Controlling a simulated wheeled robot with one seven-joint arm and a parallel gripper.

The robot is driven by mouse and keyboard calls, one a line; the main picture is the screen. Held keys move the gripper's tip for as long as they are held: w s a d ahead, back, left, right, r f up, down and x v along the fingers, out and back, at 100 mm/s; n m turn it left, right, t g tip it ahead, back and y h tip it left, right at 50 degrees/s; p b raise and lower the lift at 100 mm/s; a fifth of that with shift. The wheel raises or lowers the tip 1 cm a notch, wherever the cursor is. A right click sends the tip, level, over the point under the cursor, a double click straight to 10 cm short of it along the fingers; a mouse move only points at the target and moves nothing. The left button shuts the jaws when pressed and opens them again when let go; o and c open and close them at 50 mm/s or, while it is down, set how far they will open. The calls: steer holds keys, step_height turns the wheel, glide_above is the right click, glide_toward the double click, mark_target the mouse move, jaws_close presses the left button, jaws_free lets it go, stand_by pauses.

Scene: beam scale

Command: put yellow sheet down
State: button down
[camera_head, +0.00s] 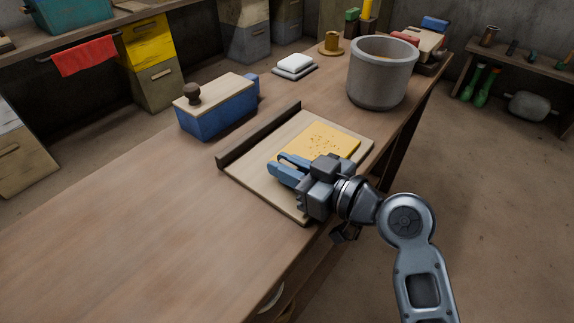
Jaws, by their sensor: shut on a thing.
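The yellow sheet (322,142) is a flat, speckled, roughly square piece. It is over a light wooden board (262,177) with a dark raised strip (258,136) along its back left edge. My gripper (282,168) is at the sheet's near left edge, with its blue fingers shut on it. The sheet looks flat and level, low over the board. I cannot tell whether it touches the board. The gripper's body hides part of the sheet's near edge.
A blue box with a pale lid and dark knob (218,108) stands left of the board. A large grey pot (381,78) stands behind it at right. The table's left front is clear.

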steer(key=shift+f, duration=0.2)
steer(key=c, duration=1.1)
jaws_free()
steer(key=shift+r, duration=0.1)
steer(key=shift+r, duration=0.1)
steer(key=v, duration=1.2)
steer(key=shift+b, duration=0.35)
